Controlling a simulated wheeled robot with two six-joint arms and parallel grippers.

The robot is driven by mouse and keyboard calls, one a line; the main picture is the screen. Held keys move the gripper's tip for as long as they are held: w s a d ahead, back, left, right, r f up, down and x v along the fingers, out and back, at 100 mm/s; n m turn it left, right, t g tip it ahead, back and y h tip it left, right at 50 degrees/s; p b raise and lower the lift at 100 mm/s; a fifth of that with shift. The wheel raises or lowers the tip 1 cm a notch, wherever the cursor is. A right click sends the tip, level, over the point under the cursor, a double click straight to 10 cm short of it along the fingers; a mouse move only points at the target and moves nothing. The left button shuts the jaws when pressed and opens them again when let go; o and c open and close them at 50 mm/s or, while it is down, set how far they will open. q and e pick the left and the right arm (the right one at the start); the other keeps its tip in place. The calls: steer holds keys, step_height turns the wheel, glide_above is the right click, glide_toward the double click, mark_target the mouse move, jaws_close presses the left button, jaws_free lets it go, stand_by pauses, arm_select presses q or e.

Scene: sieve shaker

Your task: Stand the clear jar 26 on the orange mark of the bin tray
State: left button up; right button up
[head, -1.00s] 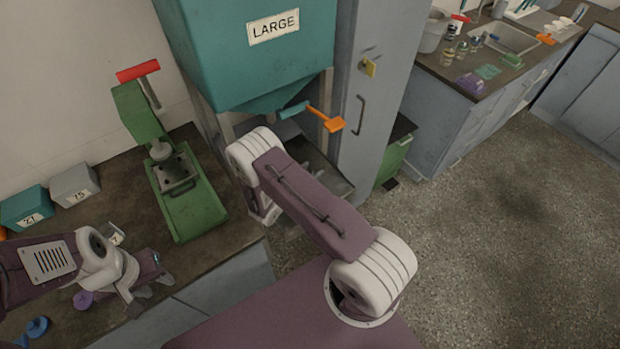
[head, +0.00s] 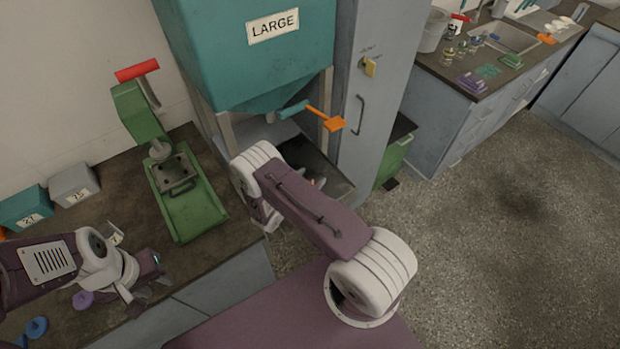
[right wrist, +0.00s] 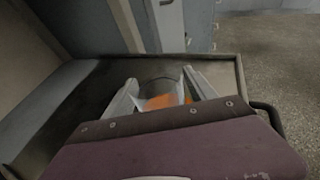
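In the right wrist view a clear jar (right wrist: 160,80) stands between the two fingers of my right gripper (right wrist: 160,88), over the orange mark (right wrist: 158,102) of the dark bin tray (right wrist: 85,88). Orange shows around and through the jar's lower part. I cannot tell whether the fingers touch the jar or whether its base rests on the tray. No number on the jar is readable. In the head view the tray (head: 338,190) lies under the teal hopper, and my right arm hides most of the jar. My left gripper (head: 150,292) is open and empty above the left counter.
The teal LARGE hopper (head: 245,55) with an orange-ended handle (head: 325,119) hangs above the tray. A grey cabinet (head: 375,90) stands right of it. A green press (head: 185,195) and boxes (head: 75,184) are on the left counter. Jars (head: 462,48) stand by the far sink.

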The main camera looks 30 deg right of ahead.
steer(key=shift+r, duration=0.1)
steer(key=shift+a+r, duration=0.15)
steer(key=v, duration=1.1)
steer(key=shift+s+a+r+b, duration=0.1)
steer(key=shift+s+a+b, duration=0.15)
steer(key=shift+a+b, duration=0.1)
steer(key=shift+s+d+r+m+g, duration=0.15)
steer(key=shift+d+r+m+g, duration=0.05)
steer(key=shift+d+m+g, duration=0.1)
steer(key=s+d+r+m+g+y, duration=0.1)
steer(key=s+r+m+g+y, duration=0.6)
steer(key=s+m, duration=0.55)
steer(key=a+r+m+t+y, duration=0.2)
steer(key=a+r+m+y, duration=0.3)
steer(key=m, duration=0.5)
steer(key=shift+r+m+y, duration=0.3)
steer(key=shift+r+m, duration=0.05)
steer(key=shift+r, duration=0.35)
steer(key=shift+s+d, duration=0.1)
steer(key=shift+s, duration=0.05)
